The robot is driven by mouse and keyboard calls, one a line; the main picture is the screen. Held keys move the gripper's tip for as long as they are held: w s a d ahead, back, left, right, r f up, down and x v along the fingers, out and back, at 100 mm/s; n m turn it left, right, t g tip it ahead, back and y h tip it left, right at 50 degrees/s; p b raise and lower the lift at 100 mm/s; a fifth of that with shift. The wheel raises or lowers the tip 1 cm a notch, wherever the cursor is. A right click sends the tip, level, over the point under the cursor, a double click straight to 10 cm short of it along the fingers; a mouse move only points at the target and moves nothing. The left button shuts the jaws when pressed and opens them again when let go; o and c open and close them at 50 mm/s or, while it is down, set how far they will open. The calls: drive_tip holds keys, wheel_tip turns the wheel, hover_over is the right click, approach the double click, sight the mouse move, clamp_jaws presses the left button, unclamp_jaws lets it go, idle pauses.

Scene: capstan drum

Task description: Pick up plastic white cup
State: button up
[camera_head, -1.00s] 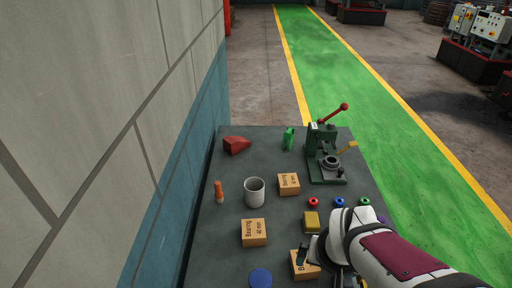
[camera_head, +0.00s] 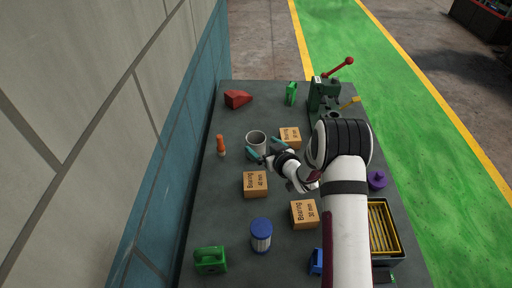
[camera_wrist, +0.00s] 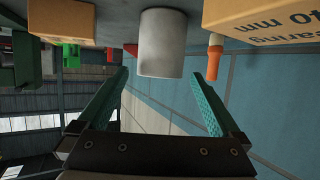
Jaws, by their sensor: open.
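The white plastic cup (camera_head: 256,141) stands upright on the grey table, near its middle. My gripper (camera_head: 262,154) is open, its teal fingers close to the cup's near side. In the wrist view, which is upside down, the cup (camera_wrist: 162,45) hangs from the top, ahead of and between the two open fingers (camera_wrist: 162,85). The cup lies just beyond the fingertips, and nothing is held. I cannot tell whether a finger touches it.
Bearing boxes stand beside the cup, behind right (camera_head: 290,137) and in front (camera_head: 255,184). An orange-handled tool (camera_head: 221,146) stands to its left. A red wedge (camera_head: 237,98) and a green press (camera_head: 325,92) are farther back. A blue-lidded jar (camera_head: 261,235) stands in front.

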sight(252, 139)
drive_tip(key=x, duration=0.6)
drive_tip(key=shift+s+f, duration=0.15)
drive_tip(key=shift+f, duration=0.15)
drive_tip(key=shift+d, duration=0.1)
drive_tip(key=c, duration=1.2)
